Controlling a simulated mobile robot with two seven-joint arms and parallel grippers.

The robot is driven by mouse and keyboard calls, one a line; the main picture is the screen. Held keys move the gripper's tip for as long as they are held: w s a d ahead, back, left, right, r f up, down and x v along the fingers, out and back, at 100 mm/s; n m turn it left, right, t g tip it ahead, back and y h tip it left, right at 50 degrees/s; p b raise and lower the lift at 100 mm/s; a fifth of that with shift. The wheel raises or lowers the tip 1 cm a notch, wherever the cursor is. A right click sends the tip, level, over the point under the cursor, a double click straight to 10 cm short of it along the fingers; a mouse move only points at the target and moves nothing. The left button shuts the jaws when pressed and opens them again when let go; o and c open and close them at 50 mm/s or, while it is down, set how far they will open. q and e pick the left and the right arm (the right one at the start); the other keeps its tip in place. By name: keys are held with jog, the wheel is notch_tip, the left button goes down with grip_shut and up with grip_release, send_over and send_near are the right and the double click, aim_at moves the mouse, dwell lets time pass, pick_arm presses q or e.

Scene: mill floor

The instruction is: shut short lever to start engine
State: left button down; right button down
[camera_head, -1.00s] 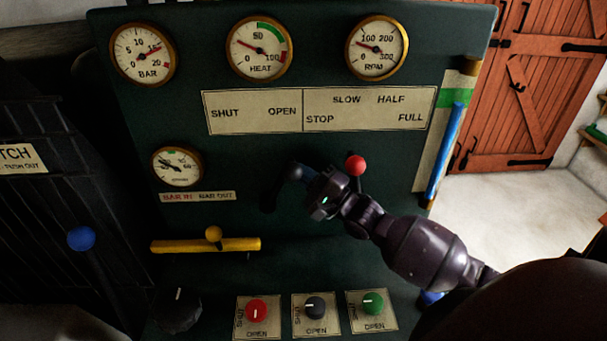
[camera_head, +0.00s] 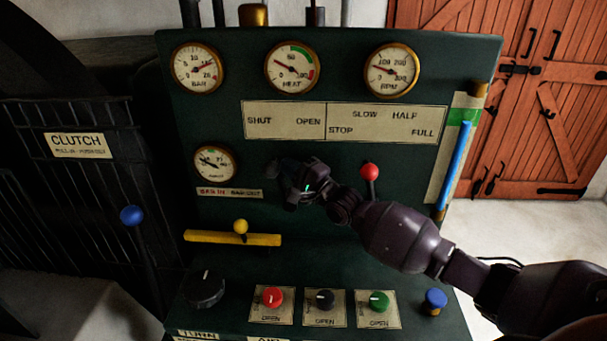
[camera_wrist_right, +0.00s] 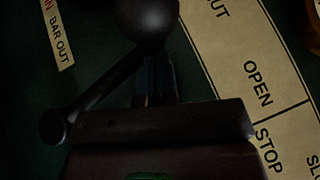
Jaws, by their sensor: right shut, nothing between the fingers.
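The short lever is black with a black ball knob (camera_wrist_right: 147,15). In the right wrist view its thin arm (camera_wrist_right: 100,85) rises from a pivot at the lower left, leaning toward the SHUT side of the label plate. In the head view the knob (camera_head: 283,165) shows partly, under the SHUT/OPEN half of the plate (camera_head: 270,134); my right gripper hides much of the rest. My right gripper (camera_head: 290,185) is shut and empty, its fingers (camera_wrist_right: 155,78) close beside the lever below the knob. I cannot tell whether they touch. My left gripper is out of view.
A red-knobbed lever (camera_head: 370,172) stands just right of my right gripper, near my forearm. A yellow bar with a yellow knob (camera_head: 240,227) is lower left. Red (camera_head: 272,298), black (camera_head: 325,300) and green (camera_head: 379,301) knobs sit below. A blue-knobbed clutch lever (camera_head: 132,215) is left.

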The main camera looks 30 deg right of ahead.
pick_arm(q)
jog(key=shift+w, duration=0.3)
pick_arm(e)
jog(key=shift+w+a+f, duration=0.15)
jog(key=shift+w+a, duration=0.65)
jog(key=shift+a, duration=0.15)
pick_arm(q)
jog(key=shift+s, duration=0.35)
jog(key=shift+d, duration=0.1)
pick_arm(e)
jog(key=shift+s, duration=0.1)
